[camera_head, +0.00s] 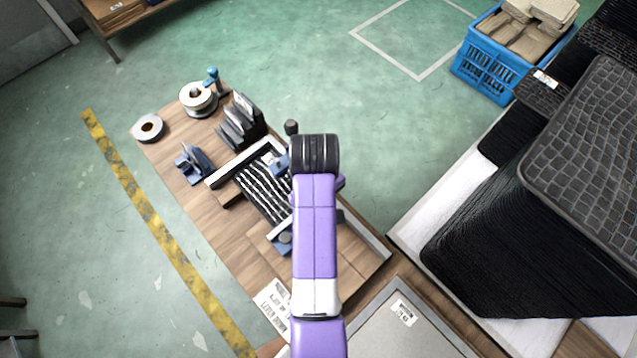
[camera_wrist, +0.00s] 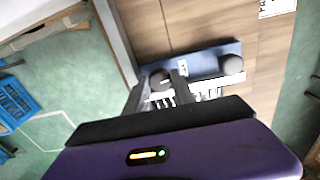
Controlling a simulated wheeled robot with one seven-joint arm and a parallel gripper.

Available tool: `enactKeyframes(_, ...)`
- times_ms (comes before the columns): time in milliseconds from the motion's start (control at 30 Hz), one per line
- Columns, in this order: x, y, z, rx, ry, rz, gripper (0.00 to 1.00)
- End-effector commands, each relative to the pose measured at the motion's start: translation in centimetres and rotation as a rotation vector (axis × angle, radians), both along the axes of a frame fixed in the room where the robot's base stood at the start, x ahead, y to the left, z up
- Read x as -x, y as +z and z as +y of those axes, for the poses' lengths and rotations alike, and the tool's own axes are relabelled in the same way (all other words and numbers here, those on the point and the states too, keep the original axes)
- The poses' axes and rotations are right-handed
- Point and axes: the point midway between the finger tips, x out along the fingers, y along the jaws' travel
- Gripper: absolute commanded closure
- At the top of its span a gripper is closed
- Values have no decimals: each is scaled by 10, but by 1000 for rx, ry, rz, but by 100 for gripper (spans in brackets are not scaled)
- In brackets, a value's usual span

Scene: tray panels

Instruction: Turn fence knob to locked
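In the wrist view a blue fence bar (camera_wrist: 205,60) carries two dark round knobs. One knob (camera_wrist: 160,80) with a pale mark on its face sits between the fingertips of my gripper (camera_wrist: 159,84). The fingers stand apart on either side of it; whether either touches it is unclear. The other knob (camera_wrist: 232,65) is at the bar's right end, clear of the fingers. In the head view a grey knob on a blue base (camera_head: 285,237) shows left of my purple arm. My arm hides the gripper and part of the fence there.
The wooden bench (camera_head: 230,215) bears a ribbed roller section (camera_head: 262,186), upright dark panels (camera_head: 240,124), a white spool (camera_head: 198,98) and a tape roll (camera_head: 149,128). Stacked black trays (camera_head: 575,180) stand to the right. A blue crate (camera_head: 487,68) stands on the floor.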

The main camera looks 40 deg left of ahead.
Motion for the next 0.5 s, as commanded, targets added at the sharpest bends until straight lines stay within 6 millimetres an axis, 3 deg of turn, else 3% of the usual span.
enactKeyframes(500,1,0,1,1,-133,2,100)
